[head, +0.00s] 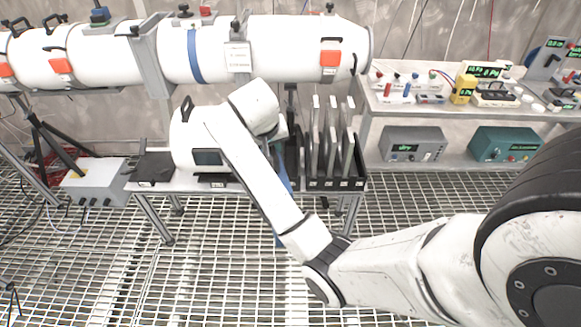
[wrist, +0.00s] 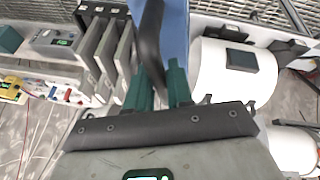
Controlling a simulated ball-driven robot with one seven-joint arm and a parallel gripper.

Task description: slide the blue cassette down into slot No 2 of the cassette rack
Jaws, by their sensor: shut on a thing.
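My gripper (wrist: 160,88) is shut on the dark handle (wrist: 150,45) of the blue cassette (wrist: 176,25), between teal fingers in the wrist view. In the head view my arm hides most of the cassette; narrow blue parts (head: 284,176) show beside and below the forearm, left of the rack. The black cassette rack (head: 336,184) stands on the bench with grey cassettes (head: 333,145) upright in it. These cassettes (wrist: 104,55) also show left of my fingers in the wrist view. The slot labels are too small to read, and the blue cassette's lower end is hidden.
A white cylinder vessel (head: 188,140) stands on the bench left of the rack. A large white tube (head: 270,50) runs above, behind it. A shelf at right holds a grey instrument (head: 412,144) and a teal instrument (head: 505,144). The grating floor in front is clear.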

